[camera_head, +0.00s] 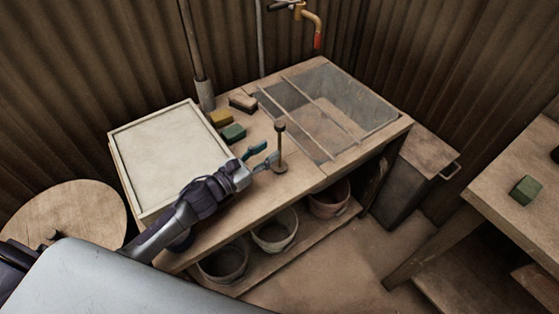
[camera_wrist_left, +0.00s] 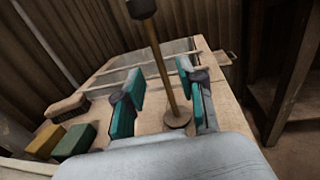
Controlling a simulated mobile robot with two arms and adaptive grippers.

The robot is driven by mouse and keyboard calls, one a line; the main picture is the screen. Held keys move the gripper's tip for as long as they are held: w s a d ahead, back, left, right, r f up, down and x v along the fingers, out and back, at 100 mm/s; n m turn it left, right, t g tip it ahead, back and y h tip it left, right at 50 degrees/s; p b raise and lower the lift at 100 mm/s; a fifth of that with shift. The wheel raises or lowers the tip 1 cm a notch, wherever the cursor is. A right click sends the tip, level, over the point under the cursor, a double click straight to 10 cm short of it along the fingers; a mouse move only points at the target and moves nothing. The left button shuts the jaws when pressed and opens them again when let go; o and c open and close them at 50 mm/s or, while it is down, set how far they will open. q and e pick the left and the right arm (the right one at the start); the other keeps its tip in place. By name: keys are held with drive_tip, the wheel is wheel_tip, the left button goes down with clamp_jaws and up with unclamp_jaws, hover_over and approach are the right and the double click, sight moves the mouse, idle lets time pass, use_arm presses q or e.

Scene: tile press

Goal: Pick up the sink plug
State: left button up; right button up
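The sink plug (camera_head: 281,146) looks like a thin upright brownish rod with a dark knob on top and a small round base. It stands on the wooden bench near its front edge, left of the sink. My left gripper (camera_head: 265,155) is just left of the rod, low over the bench, with its teal fingers apart. In the left wrist view the plug's rod (camera_wrist_left: 162,72) shows between and beyond the two spread fingers, with clear space to each; I cannot tell whether it is within their reach. My right gripper is in neither view.
A sink basin with bars (camera_head: 365,95) is set in the bench's right part. A pale framed board (camera_head: 165,150) lies at the left. Green (camera_head: 233,132) and yellow (camera_head: 220,118) blocks and a brush (camera_head: 242,101) lie behind my gripper. Buckets (camera_head: 275,230) stand on the shelf below.

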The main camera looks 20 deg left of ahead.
sight(279, 145)
use_arm(q)
drive_tip(key=x, duration=0.5)
drive_tip(key=shift+w+d+p, duration=0.1)
drive_tip(key=shift+p, duration=0.3)
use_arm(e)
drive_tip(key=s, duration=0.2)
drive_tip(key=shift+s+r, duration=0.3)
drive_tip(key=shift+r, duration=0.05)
use_arm(q)
clamp_jaws()
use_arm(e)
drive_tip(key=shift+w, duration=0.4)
